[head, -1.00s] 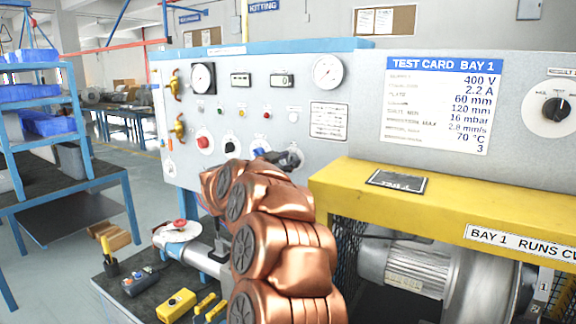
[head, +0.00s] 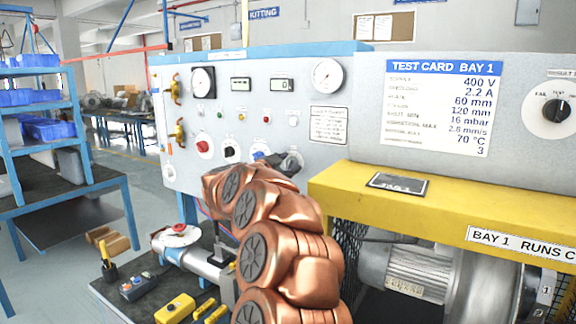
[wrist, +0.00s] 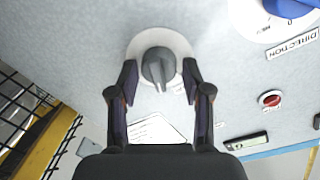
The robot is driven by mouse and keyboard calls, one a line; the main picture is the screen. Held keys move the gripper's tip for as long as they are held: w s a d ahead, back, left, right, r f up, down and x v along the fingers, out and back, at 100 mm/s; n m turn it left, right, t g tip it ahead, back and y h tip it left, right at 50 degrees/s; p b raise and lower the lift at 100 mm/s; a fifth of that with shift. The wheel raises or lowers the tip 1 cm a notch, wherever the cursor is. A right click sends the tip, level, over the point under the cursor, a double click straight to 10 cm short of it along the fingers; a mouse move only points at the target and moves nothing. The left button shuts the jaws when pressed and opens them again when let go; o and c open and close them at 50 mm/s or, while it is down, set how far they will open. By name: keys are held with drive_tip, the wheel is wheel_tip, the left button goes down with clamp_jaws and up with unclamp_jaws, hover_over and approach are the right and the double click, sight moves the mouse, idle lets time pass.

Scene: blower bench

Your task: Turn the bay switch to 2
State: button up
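A grey knob (wrist: 157,66) on a round white dial plate (wrist: 178,40) fills the upper middle of the wrist view; it is the rotary switch my gripper is at. The text beside its dial is mostly hidden, so I cannot read its position. My gripper (wrist: 159,74) is open, with one dark finger on each side of the knob and small gaps showing. In the head view my gripper (head: 284,160) is at the lower right of the grey panel (head: 260,118), where it largely hides the switch.
A blue knob (wrist: 288,6) labelled DIRECTION is beside it in the wrist view. In the head view, a red knob (head: 203,147) and a black knob (head: 230,151) sit further left. A yellow guard frame (head: 450,205) stands close to the right of my arm. The test card (head: 440,108) is above it.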

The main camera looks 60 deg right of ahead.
drive_tip(key=shift+o, duration=0.8)
drive_tip(key=a, duration=1.2)
drive_tip(key=shift+r, duration=0.25)
drive_tip(key=shift+w, duration=0.15)
